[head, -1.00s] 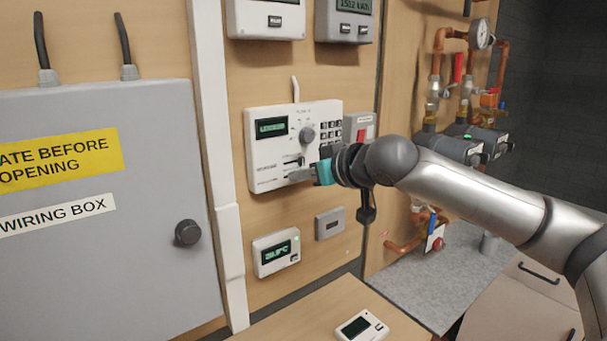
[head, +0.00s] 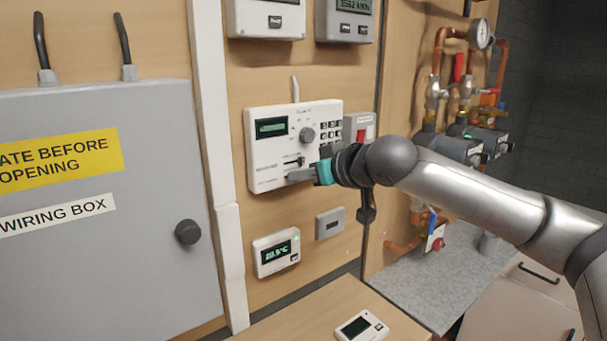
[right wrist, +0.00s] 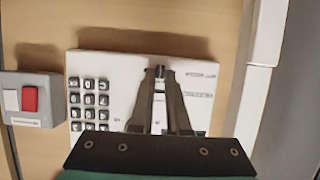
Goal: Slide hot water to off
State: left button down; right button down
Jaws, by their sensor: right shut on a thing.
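The white control panel (head: 265,150) is fixed to the wooden wall, with a green display, a round knob, a keypad and slider slots. My right gripper (head: 290,177) is at the lower part of its face. In the right wrist view, my right gripper (right wrist: 158,74) is shut on a small dark slider knob (right wrist: 159,70) in the row beside the panel's small printed labels (right wrist: 201,74). The print is too blurred to read. Another dark slider (head: 293,160) shows just above the fingers in the head view. The fingers hide much of the lower slot. My left gripper is out of view.
A red switch box (head: 359,126) is right of the panel, close to my wrist. A small thermostat (head: 276,252) and a grey plate (head: 330,223) are below. A grey wiring box (head: 100,240) fills the left. Pipes and valves stand at the right.

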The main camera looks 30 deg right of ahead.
jog(key=shift+a+p, duration=0.5)
jog(key=shift+a, duration=0.5)
jog(key=c, duration=0.9)
grip_release()
jog(key=shift+a, duration=0.1)
jog(key=shift+s, duration=0.15)
jog(key=shift+s, duration=0.2)
jog(key=shift+b+v, duration=2.35)
jog(key=shift+v, duration=5)
